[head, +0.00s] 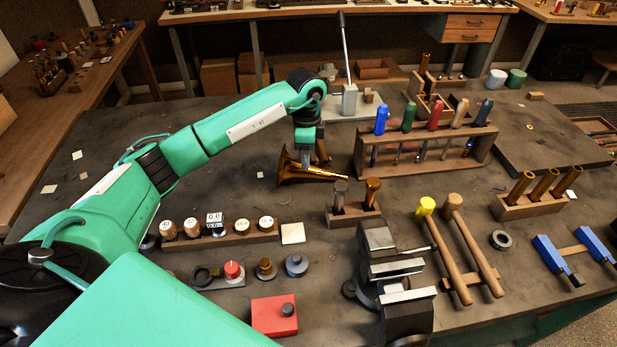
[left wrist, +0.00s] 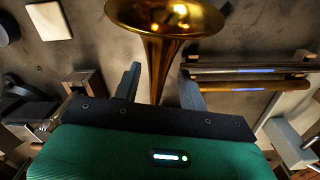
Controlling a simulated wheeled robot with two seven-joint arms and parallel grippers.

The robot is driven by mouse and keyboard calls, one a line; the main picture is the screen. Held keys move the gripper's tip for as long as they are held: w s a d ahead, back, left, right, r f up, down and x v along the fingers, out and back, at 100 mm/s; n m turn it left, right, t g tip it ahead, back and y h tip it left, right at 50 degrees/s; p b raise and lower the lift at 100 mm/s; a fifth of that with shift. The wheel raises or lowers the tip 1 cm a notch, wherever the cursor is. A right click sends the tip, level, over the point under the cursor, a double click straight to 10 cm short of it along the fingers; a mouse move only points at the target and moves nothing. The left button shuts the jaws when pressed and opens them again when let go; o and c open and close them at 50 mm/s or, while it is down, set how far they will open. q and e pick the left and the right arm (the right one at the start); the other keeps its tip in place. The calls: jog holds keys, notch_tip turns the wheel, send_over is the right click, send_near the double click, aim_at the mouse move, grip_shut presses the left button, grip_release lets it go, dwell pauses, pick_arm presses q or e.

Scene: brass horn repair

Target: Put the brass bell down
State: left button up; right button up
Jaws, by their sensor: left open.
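The brass bell (head: 290,171) lies on its side on the dark bench top, its flare to the left and its thin tube pointing right. It also shows in the left wrist view (left wrist: 160,50), with the flare at the top and the stem running down between the two fingers. My left gripper (head: 306,161) points down over the bell. In the left wrist view the left gripper (left wrist: 160,88) is open, with a gap on each side of the stem. The exact contact under the bell is hidden. My right gripper is not in view.
A tool rack (head: 425,150) with coloured handles stands right of the bell. A small wooden block (head: 353,217) with two upright plugs is close in front. A lever press (head: 349,100) stands behind. A vise (head: 385,265) is nearer. Bare bench lies left of the bell.

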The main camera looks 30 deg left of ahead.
aim_at(314, 172)
pick_arm(q)
jog(key=shift+s+f+b, duration=0.1)
jog(key=shift+f+b, duration=0.35)
jog(key=shift+f, duration=0.35)
notch_tip(314, 172, down, 4)
jog(key=b, duration=0.3)
jog(key=shift+f, duration=0.2)
jog(key=shift+r, duration=0.1)
jog(key=c, duration=0.8)
jog(key=shift+o, duration=0.2)
